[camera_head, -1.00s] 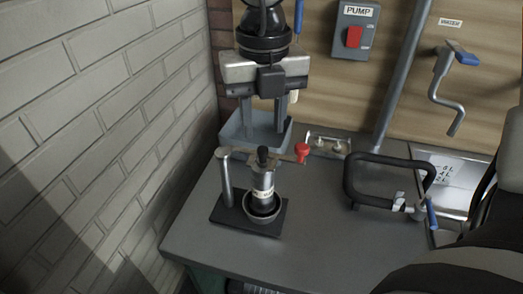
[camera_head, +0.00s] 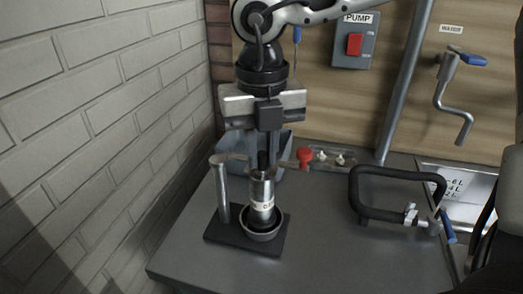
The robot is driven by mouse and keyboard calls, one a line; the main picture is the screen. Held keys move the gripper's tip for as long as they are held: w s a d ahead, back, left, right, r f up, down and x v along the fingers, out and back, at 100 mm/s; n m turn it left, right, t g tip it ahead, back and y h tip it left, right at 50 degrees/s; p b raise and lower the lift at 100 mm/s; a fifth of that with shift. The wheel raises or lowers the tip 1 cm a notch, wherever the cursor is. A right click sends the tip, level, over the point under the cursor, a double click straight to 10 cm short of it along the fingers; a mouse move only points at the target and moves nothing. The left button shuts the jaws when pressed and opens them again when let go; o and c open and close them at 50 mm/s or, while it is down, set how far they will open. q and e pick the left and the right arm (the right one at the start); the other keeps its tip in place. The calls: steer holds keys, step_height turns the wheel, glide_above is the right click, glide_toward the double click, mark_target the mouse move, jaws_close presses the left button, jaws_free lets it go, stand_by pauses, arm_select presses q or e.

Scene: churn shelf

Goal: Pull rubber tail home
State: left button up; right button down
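The black rubber tail (camera_head: 262,160) sticks up from the top of a silver cylinder (camera_head: 262,195) with a pale printed band. The cylinder stands in a dark round cup (camera_head: 262,230) on a black base plate with a metal post (camera_head: 221,190). A lever with a red knob (camera_head: 305,155) reaches right from the cylinder's top. My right gripper (camera_head: 262,156) points down just above, its two fingers apart, with the tail between the fingertips in the picture. I cannot tell whether they touch it. My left gripper is not in view.
A grey-blue tray (camera_head: 285,142) lies behind the gripper. A black loop handle (camera_head: 400,215) is at the right of the grey bench (camera_head: 330,255). A red-switched pump box (camera_head: 354,42) and a crank (camera_head: 448,90) are on the wall. Brick wall bounds the left.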

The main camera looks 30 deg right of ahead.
mark_target(262, 153)
steer(key=shift+r, duration=0.85)
stand_by(0.4)
steer(key=c, duration=1.3)
jaws_free()
steer(key=shift+r+p, duration=2.1)
steer(key=shift+r, duration=1.35)
